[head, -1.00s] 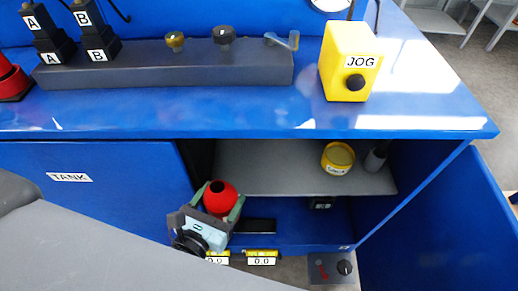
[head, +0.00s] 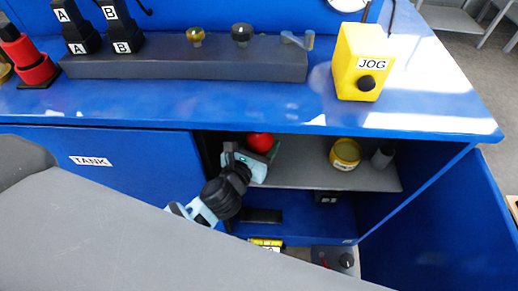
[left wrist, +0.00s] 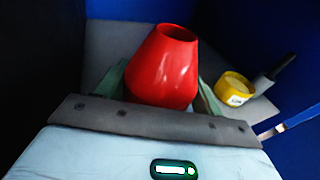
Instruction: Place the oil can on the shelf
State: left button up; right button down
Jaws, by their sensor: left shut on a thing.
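The red oil can (left wrist: 165,68) fills the middle of the left wrist view, with green fingers on both sides of it. In the head view its red top (head: 260,142) shows just under the bench edge, at the left end of the grey shelf (head: 300,167). My left gripper (head: 262,155) is shut on the can and reaches into the open cabinet. The can's lower part is hidden by the gripper, so I cannot tell whether it touches the shelf. The right gripper is not in view.
A yellow tin (head: 345,154) and a dark grey cylinder (head: 382,156) stand at the shelf's right. The shelf's middle is clear. The blue bench top (head: 200,105) overhangs it, and the TANK panel (head: 100,165) closes off the left. A yellow JOG box (head: 362,62) stands above.

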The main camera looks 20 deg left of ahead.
pick_arm(q)
notch_tip(320, 180, down, 3)
jog(key=shift+f+b, duration=0.1)
jog(key=shift+b, duration=0.5)
jog(key=shift+f, duration=0.25)
jog(key=shift+r, duration=0.15)
jog(key=o, duration=0.8)
jog(key=shift+f, duration=0.2)
jog(key=o, duration=0.4)
jog(key=shift+o, duration=0.2)
